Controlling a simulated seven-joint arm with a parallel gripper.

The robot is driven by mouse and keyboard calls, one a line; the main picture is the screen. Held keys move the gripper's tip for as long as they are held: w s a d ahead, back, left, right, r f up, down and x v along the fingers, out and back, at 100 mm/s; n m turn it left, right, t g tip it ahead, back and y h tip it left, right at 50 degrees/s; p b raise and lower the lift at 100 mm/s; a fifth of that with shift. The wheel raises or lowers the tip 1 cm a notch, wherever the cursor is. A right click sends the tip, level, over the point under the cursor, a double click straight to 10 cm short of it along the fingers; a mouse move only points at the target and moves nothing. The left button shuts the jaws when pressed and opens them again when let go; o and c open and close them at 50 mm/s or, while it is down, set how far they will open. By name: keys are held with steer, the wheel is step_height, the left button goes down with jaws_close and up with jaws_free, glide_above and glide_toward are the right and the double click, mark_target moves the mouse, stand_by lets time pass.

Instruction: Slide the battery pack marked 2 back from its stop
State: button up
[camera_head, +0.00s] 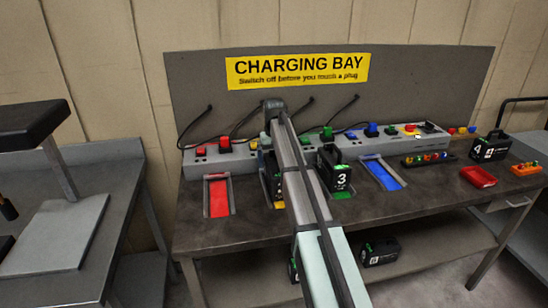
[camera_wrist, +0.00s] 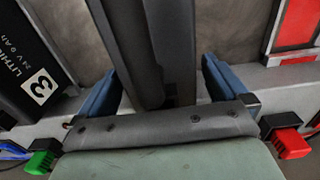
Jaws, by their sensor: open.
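In the head view a black battery pack (camera_head: 270,178) stands in the yellow-marked lane between the red lane and pack 3. My arm covers most of it, and its number cannot be read; by its place it looks like pack 2. In the wrist view a dark body (camera_wrist: 124,40), seemingly this pack, stands between my blue fingers. My gripper (camera_wrist: 163,72) is open, with one finger on each side of it. I cannot tell whether either finger touches it. My gripper's fingers are hidden in the head view. The pack's stop cannot be made out.
Pack 3 (camera_head: 336,172) stands close by on the right, and in the wrist view (camera_wrist: 38,75) it is at left. The red lane (camera_head: 218,197) and blue lane (camera_head: 383,174) are empty. Plugs and cables line the grey charging strip (camera_head: 200,168) behind. Pack 4 (camera_head: 490,148) stands far right.

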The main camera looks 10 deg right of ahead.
mark_target(277, 169)
jaws_close()
stand_by(0.9)
steer(key=shift+s, duration=0.1)
steer(key=shift+s, duration=2.2)
jaws_free()
